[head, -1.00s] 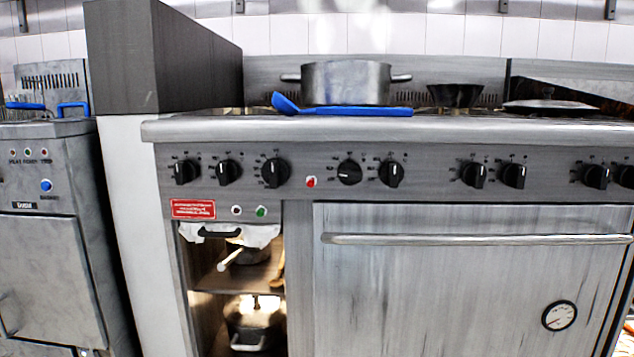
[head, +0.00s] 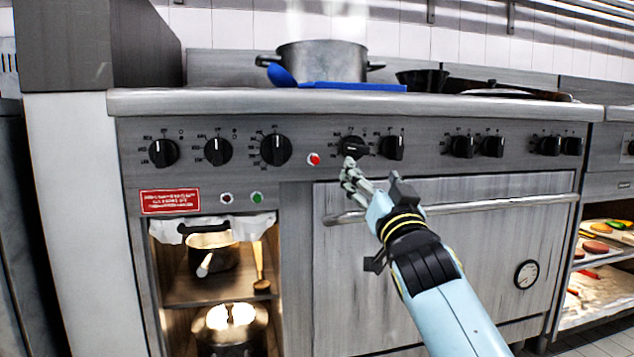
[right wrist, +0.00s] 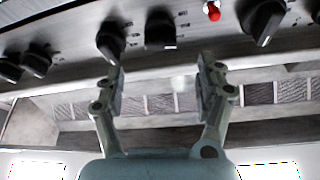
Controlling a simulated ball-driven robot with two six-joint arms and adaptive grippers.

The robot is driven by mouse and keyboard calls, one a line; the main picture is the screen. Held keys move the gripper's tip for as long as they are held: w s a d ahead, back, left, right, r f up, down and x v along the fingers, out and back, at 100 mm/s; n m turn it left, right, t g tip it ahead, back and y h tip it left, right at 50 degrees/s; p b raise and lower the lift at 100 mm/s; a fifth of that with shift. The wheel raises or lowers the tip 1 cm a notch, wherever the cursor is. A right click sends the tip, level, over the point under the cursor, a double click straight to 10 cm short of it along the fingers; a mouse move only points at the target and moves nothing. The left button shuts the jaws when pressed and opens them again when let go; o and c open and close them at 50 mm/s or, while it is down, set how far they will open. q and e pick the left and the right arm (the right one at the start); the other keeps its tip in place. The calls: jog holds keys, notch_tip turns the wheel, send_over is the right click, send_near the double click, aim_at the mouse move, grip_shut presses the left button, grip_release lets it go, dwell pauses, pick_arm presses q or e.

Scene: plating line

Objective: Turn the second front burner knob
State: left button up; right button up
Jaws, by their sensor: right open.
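A row of black burner knobs runs along the stove's front panel. My right gripper (head: 351,176) is open and empty, its fingertips just below and in front of the knob (head: 353,147) right of the red lamp. That knob's pointer lies nearly sideways, while most others stand upright. In the right wrist view the same knob (right wrist: 160,30) lies ahead of the gap between the two spread fingers (right wrist: 163,88). The neighbouring knob (head: 393,147) stands close on its right in the head view. Whether a fingertip touches the knob cannot be told. My left gripper is out of view.
The red lamp (head: 314,159) sits left of the knob. The oven door's handle bar (head: 480,203) runs below the panel, behind my right arm. A pot (head: 322,62) and a blue utensil (head: 350,86) are on the stove top. An open cupboard (head: 165,270) is at the lower left.

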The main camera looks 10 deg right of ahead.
aim_at(359, 152)
jog(key=b+x, duration=0.1)
jog(key=x, duration=0.9)
jog(key=shift+w+r, duration=0.1)
jog(key=shift+w, duration=0.2)
jog(key=c, duration=1.1)
